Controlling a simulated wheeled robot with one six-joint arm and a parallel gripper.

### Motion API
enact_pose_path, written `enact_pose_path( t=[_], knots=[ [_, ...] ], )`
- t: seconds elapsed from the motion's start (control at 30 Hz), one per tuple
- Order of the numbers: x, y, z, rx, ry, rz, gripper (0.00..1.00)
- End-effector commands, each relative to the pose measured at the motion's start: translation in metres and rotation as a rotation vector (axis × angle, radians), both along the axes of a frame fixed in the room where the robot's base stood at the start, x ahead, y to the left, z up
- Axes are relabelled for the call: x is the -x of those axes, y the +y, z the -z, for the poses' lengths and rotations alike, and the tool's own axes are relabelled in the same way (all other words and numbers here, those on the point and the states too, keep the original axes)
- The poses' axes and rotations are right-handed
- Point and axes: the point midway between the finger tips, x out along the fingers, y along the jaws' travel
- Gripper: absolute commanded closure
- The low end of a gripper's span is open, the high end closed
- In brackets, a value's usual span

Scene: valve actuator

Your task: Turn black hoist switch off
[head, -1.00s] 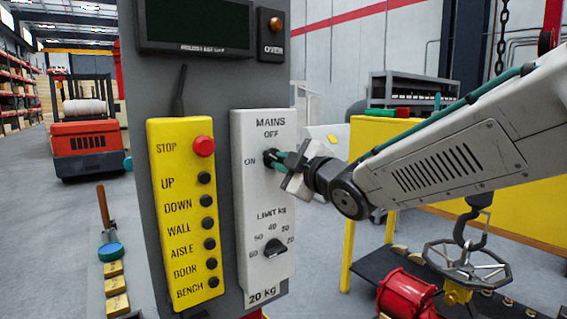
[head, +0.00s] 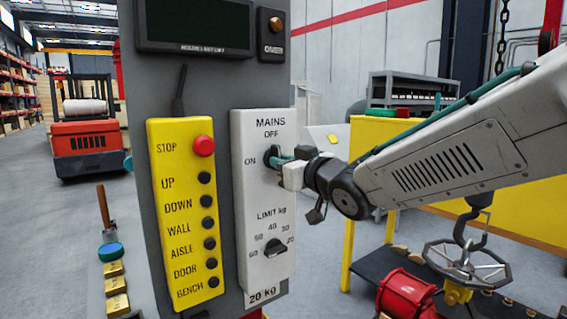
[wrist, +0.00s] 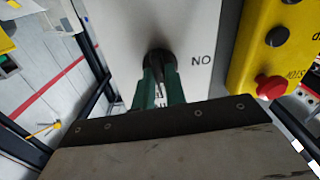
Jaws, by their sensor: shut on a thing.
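The black mains switch (head: 269,153) is on the white panel (head: 240,205), under the word OFF and right of the word ON. My gripper (head: 277,159) reaches it from the right, and its green fingers are shut on the switch. In the wrist view the switch (wrist: 154,54) sits between the two fingertips (wrist: 159,72), with the ON label upside down to its right. The fingers partly hide the switch, so I cannot tell exactly which way its handle points.
A black limit knob (head: 275,248) is lower on the white panel. A yellow button box (head: 187,235) with a red stop button (head: 203,146) is close on the left. A hook with a handwheel (head: 466,265) hangs below my arm at the right.

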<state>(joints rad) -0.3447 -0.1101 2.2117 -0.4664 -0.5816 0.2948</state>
Motion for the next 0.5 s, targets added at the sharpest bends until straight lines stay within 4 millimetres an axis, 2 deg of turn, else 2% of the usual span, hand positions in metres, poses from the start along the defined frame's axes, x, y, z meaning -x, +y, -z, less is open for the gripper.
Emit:
enact_pose_path(
  t=[0.5],
  knots=[
    [-0.0002, -0.0004, 0.0003, -0.099, 0.068, 0.001, 1.0]
  ],
)
